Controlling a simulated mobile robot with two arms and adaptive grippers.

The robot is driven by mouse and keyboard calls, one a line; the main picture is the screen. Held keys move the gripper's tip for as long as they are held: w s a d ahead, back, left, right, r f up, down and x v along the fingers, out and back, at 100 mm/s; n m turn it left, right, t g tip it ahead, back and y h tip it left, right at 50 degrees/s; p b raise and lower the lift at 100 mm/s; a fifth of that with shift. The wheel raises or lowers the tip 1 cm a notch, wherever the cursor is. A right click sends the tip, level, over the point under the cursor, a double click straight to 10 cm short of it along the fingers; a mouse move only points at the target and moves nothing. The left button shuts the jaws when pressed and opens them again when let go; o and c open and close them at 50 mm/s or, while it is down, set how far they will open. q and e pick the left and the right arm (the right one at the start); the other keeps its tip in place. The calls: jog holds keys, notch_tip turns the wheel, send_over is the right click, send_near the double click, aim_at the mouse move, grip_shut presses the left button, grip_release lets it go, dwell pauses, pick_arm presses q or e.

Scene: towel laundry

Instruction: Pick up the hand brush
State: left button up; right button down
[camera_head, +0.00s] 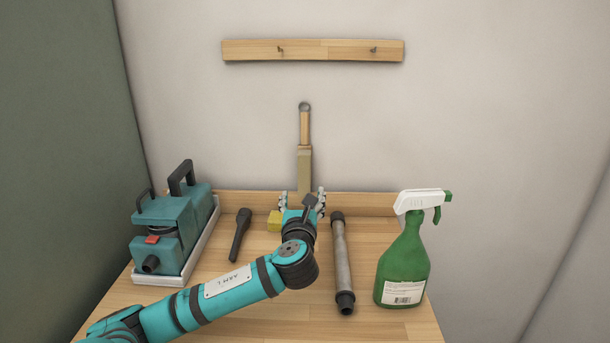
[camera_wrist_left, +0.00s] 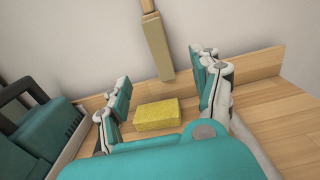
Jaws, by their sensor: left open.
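The hand brush (camera_head: 304,128) stands upright against the wall at the back of the wooden table, with a ring at its top, a wooden handle and a tan lower part. Its lower end is partly hidden by my left gripper in the head view. My left gripper (camera_head: 303,196) is open and empty, low in front of the brush, its fingers spread to either side. In the left wrist view the brush (camera_wrist_left: 157,45) shows beyond and between the open fingers (camera_wrist_left: 160,72), apart from them. My right gripper is not in view.
A yellow sponge (camera_wrist_left: 157,114) lies just below the fingers. A black torch-like tool (camera_head: 240,234) and a teal machine (camera_head: 168,228) are to the left. A grey tube (camera_head: 342,262) and a green spray bottle (camera_head: 404,266) are to the right. A pegged rail (camera_head: 330,50) hangs above.

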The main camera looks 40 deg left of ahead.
aim_at(304, 174)
pick_arm(q)
jog(key=p+x, duration=0.1)
jog(key=x, duration=1)
jog(key=shift+x, duration=0.9)
jog(key=x, duration=0.3)
jog(key=p+x, duration=0.1)
jog(key=shift+w+a+f, duration=0.1)
jog(key=shift+a+f, duration=0.15)
jog(key=shift+f, duration=0.05)
jog(key=shift+c, duration=1)
grip_shut()
jog(key=shift+r, duration=0.1)
